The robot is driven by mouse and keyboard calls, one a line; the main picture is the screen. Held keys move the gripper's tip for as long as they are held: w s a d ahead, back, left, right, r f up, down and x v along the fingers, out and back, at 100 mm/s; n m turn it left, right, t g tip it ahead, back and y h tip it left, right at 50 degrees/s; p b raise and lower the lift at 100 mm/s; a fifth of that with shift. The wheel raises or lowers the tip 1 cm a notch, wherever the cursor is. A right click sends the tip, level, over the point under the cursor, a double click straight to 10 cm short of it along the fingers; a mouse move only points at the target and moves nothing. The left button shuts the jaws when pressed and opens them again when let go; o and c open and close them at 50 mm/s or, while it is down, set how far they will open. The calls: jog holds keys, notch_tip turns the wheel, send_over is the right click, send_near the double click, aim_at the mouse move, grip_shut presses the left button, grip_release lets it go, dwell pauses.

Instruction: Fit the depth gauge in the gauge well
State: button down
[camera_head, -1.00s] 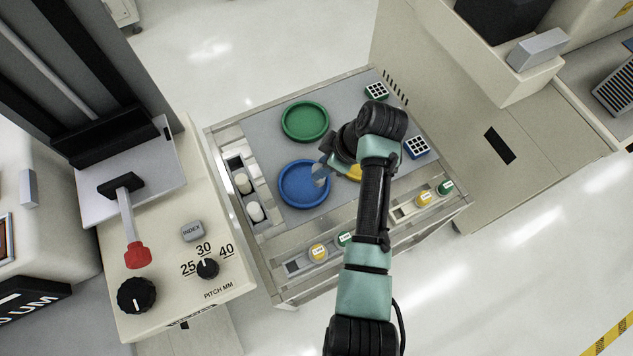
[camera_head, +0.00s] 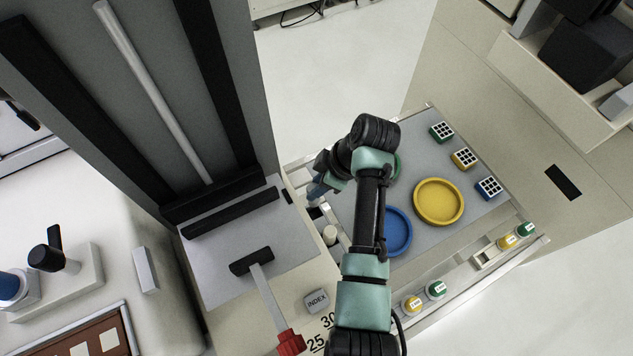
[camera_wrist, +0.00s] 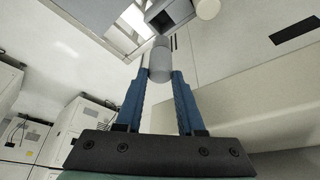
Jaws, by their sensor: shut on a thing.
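My gripper (camera_wrist: 160,75) is shut on a grey cylinder (camera_wrist: 159,60) with a rounded top, held between the blue fingertips; I cannot tell for sure that it is the depth gauge. In the head view my gripper (camera_head: 316,190) is over the back left edge of the cart, at a narrow rack. Beyond the cylinder, the wrist view shows a dark square opening (camera_wrist: 168,14) in a grey block, with a white cylinder (camera_wrist: 207,8) beside it. I cannot tell whether this opening is the gauge well. The held cylinder is mostly hidden in the head view.
The cart top holds a blue dish (camera_head: 397,232), a yellow dish (camera_head: 438,202) and a green dish (camera_head: 395,167) partly behind my arm. A white cylinder (camera_head: 330,235) stands in the rack. A machine panel with a red-ended lever (camera_head: 290,343) stands close on the left.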

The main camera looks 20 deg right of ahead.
aim_at(317, 203)
jog(key=shift+r, duration=0.1)
jog(key=shift+f+b, duration=1.65)
jog(key=shift+f, duration=0.85)
jog(key=shift+f+b, duration=1.1)
jog(key=shift+f, duration=0.5)
jog(key=shift+f, duration=0.35)
jog(key=shift+f+b, duration=0.2)
jog(key=shift+b, duration=0.2)
jog(key=shift+f+b, duration=0.6)
jog(key=shift+f, duration=0.15)
jog(key=shift+f, duration=0.2)
